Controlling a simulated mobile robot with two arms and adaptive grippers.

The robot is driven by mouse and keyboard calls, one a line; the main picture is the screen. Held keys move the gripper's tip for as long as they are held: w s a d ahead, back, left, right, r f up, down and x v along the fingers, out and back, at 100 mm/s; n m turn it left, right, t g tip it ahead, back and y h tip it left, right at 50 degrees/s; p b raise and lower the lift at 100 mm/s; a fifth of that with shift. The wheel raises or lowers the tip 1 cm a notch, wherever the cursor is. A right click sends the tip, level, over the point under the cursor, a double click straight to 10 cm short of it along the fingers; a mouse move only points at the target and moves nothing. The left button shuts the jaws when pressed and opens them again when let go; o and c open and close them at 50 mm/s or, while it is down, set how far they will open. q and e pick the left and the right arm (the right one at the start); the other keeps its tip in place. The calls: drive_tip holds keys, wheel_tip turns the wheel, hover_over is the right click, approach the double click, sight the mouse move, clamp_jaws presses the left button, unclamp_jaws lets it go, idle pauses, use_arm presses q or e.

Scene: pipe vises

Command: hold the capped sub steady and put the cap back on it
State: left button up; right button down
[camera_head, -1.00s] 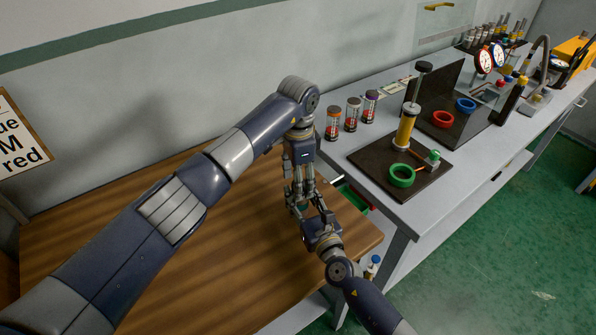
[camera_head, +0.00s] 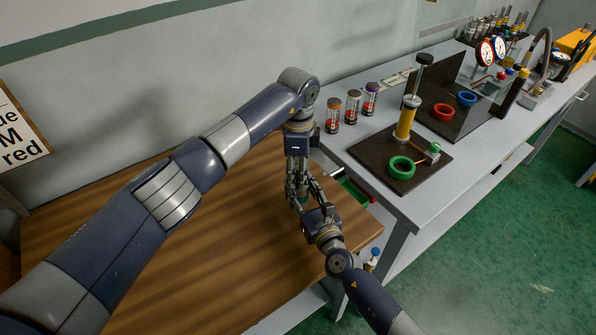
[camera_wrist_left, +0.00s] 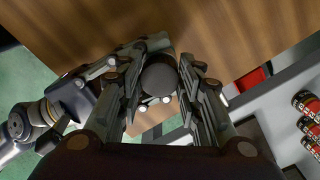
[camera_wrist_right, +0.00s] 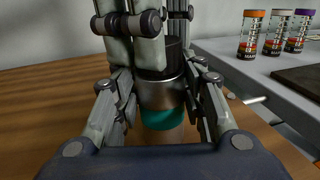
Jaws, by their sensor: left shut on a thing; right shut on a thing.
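The capped sub (camera_wrist_right: 160,95) stands upright in the right wrist view, a silver metal cylinder with a teal band below. My right gripper (camera_wrist_right: 163,100) is shut around it from the side. The dark cap (camera_wrist_left: 158,80) shows as a round grey disc between the fingers of my left gripper (camera_wrist_left: 160,85), which is shut on it from above. In the right wrist view the cap (camera_wrist_right: 172,52) is just above or at the sub's top; I cannot tell whether it is seated. In the head view my left gripper (camera_head: 298,196) and right gripper (camera_head: 312,208) meet closely and hide both parts.
The wooden table (camera_head: 170,240) is clear to the left. A grey bench (camera_head: 410,210) at the right carries labelled jars (camera_head: 352,107), a dark plate with a yellow cylinder (camera_head: 405,118) and a green ring (camera_head: 401,168). A green and red tray (camera_head: 357,190) sits between table and bench.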

use_arm(q)
drive_tip(key=m, duration=0.4)
drive_tip(key=shift+w, duration=0.15)
drive_tip(key=m, duration=0.5)
drive_tip(key=shift+w+m, duration=0.1)
drive_tip(key=shift+m, duration=0.2)
drive_tip(key=m, duration=0.3)
drive_tip(key=shift+d+m, duration=0.15)
drive_tip(key=shift+m, duration=0.25)
drive_tip(key=m, duration=0.3)
drive_tip(key=shift+d+m, duration=0.1)
drive_tip(key=shift+m, duration=0.2)
drive_tip(key=m, duration=0.3)
drive_tip(key=shift+m, duration=0.3)
drive_tip(key=m, duration=0.3)
drive_tip(key=shift+d+m, duration=0.1)
drive_tip(key=shift+m, duration=0.3)
drive_tip(key=m, duration=0.3)
drive_tip(key=shift+m, duration=0.3)
drive_tip(key=m, duration=0.4)
drive_tip(key=shift+d+m, duration=0.1)
drive_tip(key=shift+m, duration=0.3)
